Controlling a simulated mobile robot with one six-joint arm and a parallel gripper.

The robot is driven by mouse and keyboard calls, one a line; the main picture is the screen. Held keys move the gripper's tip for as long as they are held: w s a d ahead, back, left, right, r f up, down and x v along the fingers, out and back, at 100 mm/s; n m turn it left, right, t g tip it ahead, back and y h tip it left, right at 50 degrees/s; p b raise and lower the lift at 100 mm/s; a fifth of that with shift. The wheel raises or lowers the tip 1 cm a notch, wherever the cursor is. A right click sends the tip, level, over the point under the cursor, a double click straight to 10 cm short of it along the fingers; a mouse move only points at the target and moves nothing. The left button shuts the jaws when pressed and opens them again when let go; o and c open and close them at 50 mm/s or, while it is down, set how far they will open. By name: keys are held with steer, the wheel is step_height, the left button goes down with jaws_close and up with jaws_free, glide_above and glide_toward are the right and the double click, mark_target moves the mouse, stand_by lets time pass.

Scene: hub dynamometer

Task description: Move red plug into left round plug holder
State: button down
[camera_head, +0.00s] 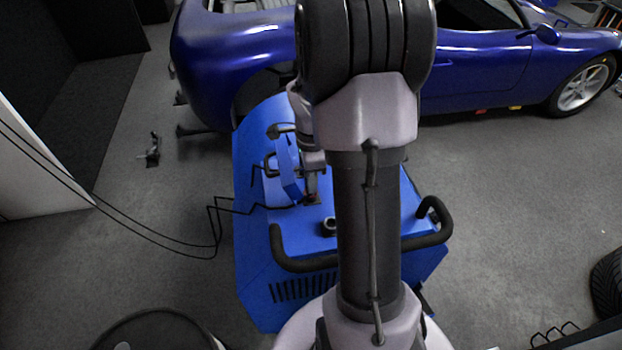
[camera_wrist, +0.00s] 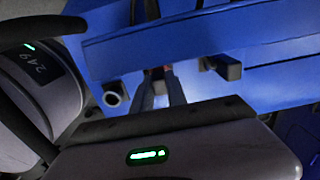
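The blue dynamometer (camera_head: 255,270) stands in the middle of the head view, partly hidden by my arm. My gripper (camera_wrist: 160,73) points at its blue face, with two dark fingers a little apart at their bases. A small red patch (camera_wrist: 168,71), likely the red plug, shows at the fingertips; whether they grip it is unclear. In the head view my gripper (camera_head: 312,196) is low over the blue top. A round, hollow dark holder (camera_wrist: 112,97) is left of the fingers in the wrist view; it also shows in the head view (camera_head: 328,226). A second dark fitting (camera_wrist: 228,69) is to the right.
A black tube handle (camera_head: 300,264) runs along the dynamometer's near edge. Black cables (camera_head: 160,238) cross the floor from the left to the machine. A blue car (camera_head: 480,58) stands behind.

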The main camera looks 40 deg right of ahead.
steer(key=shift+r, duration=0.1)
steer(key=shift+r+p, duration=1.65)
steer(key=shift+r, duration=0.4)
steer(key=shift+f, duration=0.1)
steer(key=s+a+b, duration=0.2)
steer(key=s, duration=0.8)
steer(key=shift+s+a, duration=0.15)
steer(key=shift+a, duration=0.25)
steer(key=shift+f, duration=0.1)
steer(key=shift+f+b, duration=0.35)
steer(key=shift+b, duration=0.25)
